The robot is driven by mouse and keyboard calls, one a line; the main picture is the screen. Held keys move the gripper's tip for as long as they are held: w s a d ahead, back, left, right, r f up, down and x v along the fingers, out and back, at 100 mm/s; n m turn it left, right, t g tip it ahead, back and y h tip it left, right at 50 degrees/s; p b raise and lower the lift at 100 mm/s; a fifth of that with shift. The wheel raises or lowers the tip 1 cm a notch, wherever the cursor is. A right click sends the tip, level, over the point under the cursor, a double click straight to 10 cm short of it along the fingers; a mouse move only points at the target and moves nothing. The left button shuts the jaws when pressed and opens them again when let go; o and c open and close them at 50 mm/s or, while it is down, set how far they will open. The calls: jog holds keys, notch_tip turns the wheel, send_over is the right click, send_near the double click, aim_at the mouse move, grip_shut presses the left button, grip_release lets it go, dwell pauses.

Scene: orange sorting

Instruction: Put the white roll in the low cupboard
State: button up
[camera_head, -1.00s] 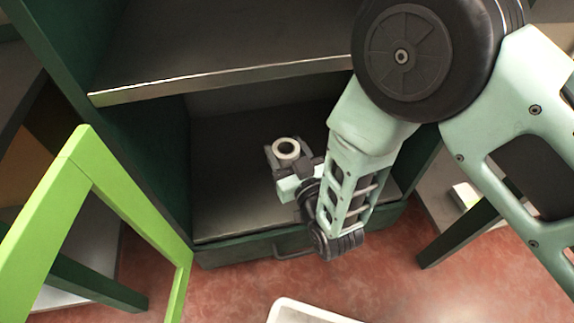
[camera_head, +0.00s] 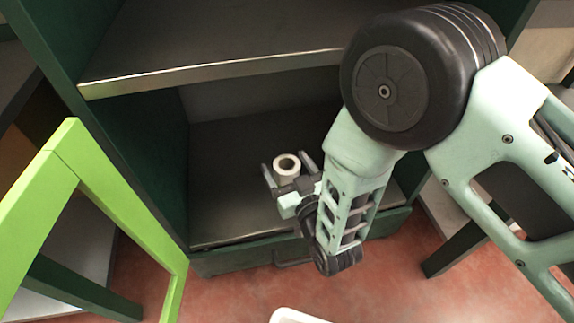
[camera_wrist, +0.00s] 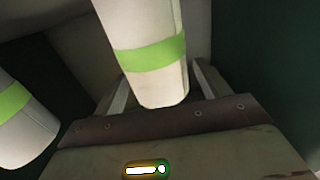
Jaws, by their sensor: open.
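The white roll (camera_head: 287,164) stands upright on the floor of the low cupboard (camera_head: 230,215), its open core facing up. My gripper (camera_head: 286,163) is open inside the cupboard, with one finger on each side of the roll and gaps visible beside it. In the wrist view the roll (camera_wrist: 147,50) appears as a white cylinder with a green band between the spread fingers. The roll's lower part is partly hidden by my gripper in the head view.
A second white, green-banded shape (camera_wrist: 22,120) shows at the left of the wrist view. A shelf edge (camera_head: 210,75) spans above the cupboard opening. A bright green frame (camera_head: 110,190) stands at left. Reddish floor (camera_head: 220,295) lies in front.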

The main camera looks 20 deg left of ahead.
jog(key=p+v, duration=0.5)
jog(key=v, duration=0.6)
jog(key=shift+s+d, duration=0.25)
jog(key=shift+s, duration=0.05)
